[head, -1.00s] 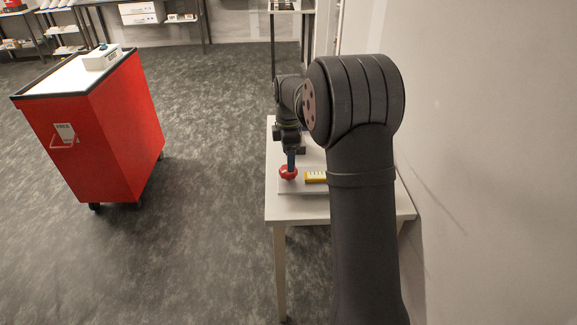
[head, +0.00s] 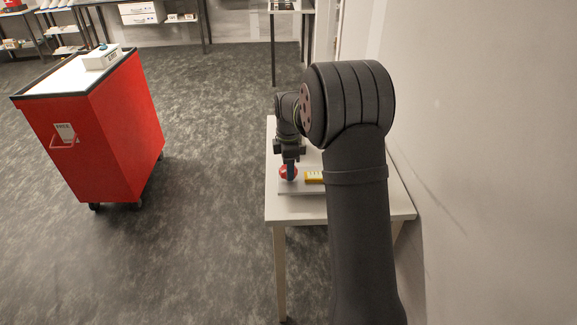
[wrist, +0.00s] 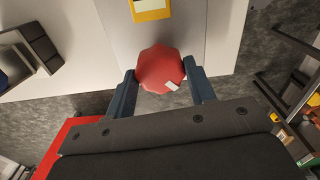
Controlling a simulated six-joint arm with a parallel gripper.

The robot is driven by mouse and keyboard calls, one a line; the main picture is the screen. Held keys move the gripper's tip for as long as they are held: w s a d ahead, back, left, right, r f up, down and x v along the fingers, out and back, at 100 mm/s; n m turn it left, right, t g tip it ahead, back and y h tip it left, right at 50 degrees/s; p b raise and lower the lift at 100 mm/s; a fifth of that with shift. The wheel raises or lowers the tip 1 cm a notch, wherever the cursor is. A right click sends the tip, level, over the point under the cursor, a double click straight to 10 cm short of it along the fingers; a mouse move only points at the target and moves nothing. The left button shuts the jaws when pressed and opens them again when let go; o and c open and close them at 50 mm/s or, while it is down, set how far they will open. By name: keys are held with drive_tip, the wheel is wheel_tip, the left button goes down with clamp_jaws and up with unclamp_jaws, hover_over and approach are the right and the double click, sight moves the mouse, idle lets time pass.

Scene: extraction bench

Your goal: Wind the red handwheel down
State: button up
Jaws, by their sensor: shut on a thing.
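The red handwheel (head: 284,172) sits at the left end of a light grey plate on the white table. In the wrist view the red handwheel (wrist: 160,68) is faceted and has a small white mark on its lower rim. My gripper (head: 290,169) points down at it. In the wrist view the two blue-grey fingers of my gripper (wrist: 160,80) lie on its left and right sides, shut on it. The lower part of the handwheel and any shaft under it are hidden.
A yellow scale block (head: 314,177) stands on the plate (head: 300,189) right of the handwheel. The white table (head: 340,210) is close to the wall on the right. A red cart (head: 95,130) stands to the left, with open floor between.

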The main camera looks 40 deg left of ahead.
drive_tip(key=shift+m, duration=0.3)
drive_tip(key=m, duration=1.3)
drive_tip(key=shift+m, duration=0.3)
drive_tip(key=m, duration=1.1)
drive_tip(key=shift+m, duration=0.3)
drive_tip(key=o, duration=1)
